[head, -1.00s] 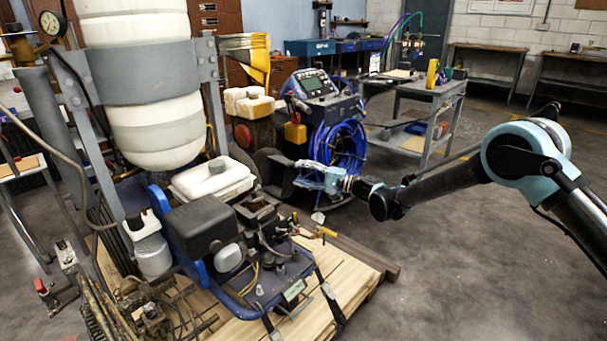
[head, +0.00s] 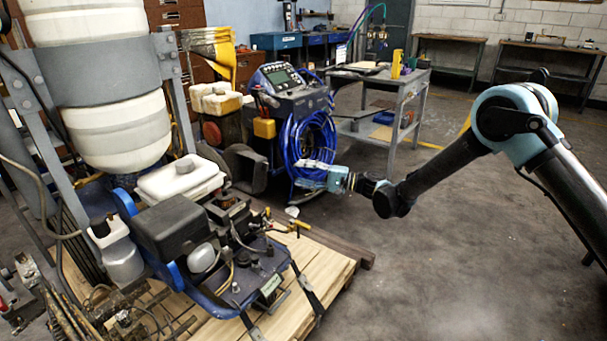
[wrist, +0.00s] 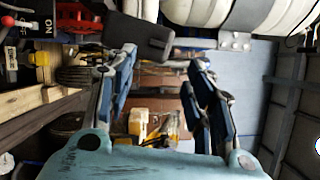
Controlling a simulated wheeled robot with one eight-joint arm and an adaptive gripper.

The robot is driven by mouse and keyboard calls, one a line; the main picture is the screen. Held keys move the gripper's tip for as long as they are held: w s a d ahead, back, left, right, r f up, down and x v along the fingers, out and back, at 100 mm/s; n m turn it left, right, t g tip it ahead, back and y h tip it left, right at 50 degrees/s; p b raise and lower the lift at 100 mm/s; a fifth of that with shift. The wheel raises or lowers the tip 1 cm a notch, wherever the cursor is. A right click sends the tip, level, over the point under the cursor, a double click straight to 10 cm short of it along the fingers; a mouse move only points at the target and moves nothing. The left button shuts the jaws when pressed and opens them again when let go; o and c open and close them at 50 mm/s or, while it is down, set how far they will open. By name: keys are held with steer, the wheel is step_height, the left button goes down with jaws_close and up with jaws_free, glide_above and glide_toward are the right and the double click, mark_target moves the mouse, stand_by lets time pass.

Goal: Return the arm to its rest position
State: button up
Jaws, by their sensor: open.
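My arm (head: 440,170) reaches in from the right of the head view, bent at its light-blue joint. My gripper (head: 300,176) is at its end, in front of the coiled blue hose in that view. In the wrist view my gripper (wrist: 160,100) shows two blue fingers set wide apart, with nothing between them. The line striper (head: 190,240), with its black and blue engine unit and white tank, stands on a wooden pallet to the left of the gripper. The gripper appears clear of it.
A machine with a coiled blue hose (head: 312,140) stands behind the gripper. A grey cart (head: 400,105) is behind the arm. The pallet (head: 335,262) edges the floor. Bare concrete floor (head: 460,270) lies open at the lower right.

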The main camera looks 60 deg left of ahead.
stand_by(0.4)
